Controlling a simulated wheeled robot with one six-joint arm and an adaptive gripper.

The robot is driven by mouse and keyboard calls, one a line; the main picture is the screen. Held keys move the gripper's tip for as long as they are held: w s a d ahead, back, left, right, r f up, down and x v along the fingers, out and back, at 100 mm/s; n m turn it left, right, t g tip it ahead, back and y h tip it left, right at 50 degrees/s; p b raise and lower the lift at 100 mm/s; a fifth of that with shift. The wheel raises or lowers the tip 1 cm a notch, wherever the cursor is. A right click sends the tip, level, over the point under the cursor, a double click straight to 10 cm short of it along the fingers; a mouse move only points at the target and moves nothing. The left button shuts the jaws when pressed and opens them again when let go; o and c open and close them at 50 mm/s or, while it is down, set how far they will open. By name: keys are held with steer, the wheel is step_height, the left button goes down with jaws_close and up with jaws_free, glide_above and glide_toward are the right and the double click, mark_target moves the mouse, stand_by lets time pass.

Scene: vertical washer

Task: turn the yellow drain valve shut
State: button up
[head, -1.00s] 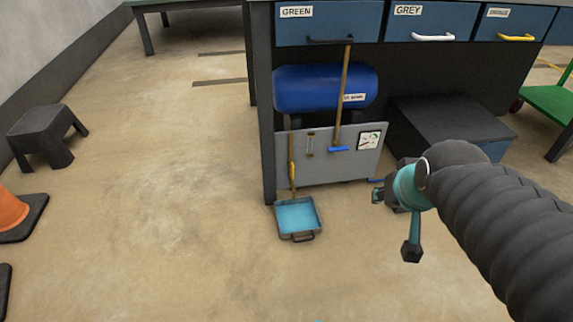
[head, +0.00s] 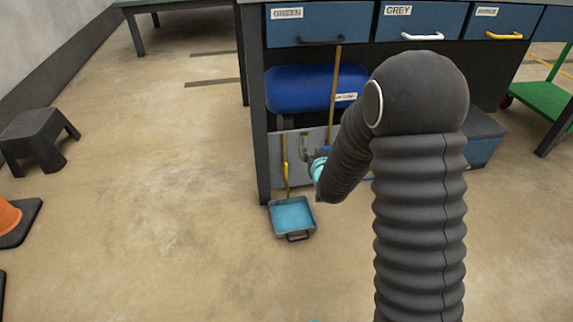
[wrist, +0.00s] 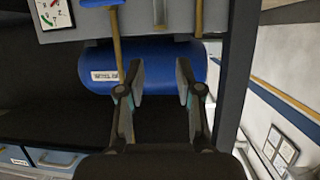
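The yellow drain valve lever (head: 286,174) stands near the left edge of the grey panel (head: 295,150), below the blue tank (head: 300,90). A blue tray (head: 292,217) lies on the floor under it. In the wrist view, which looks upside down, a yellow upright strip (wrist: 199,17) at the top appears to be this valve. My gripper (wrist: 161,77) is open and empty, its two fingers apart in front of the tank. In the head view my arm hides most of my gripper, right of the lever; its contact with the panel cannot be told.
A tan rod (head: 334,95) with a blue end crosses the tank and panel. The bench leg (head: 258,120) stands just left of the valve. A dark box (head: 485,140) is at the right. Floor to the left is clear up to the stool (head: 38,140).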

steer(key=w+a+f+t+y, duration=0.1)
steer(key=a+f, duration=0.2)
steer(key=f, duration=0.5)
steer(key=n+t+y, duration=0.1)
steer(key=t, duration=0.2)
glide_toward(286, 166)
steer(key=x, duration=0.3)
steer(key=f+x, duration=0.1)
steer(key=x, duration=0.7)
steer(key=shift+d+f+b, duration=0.15)
steer(key=shift+b, duration=0.15)
jaws_close()
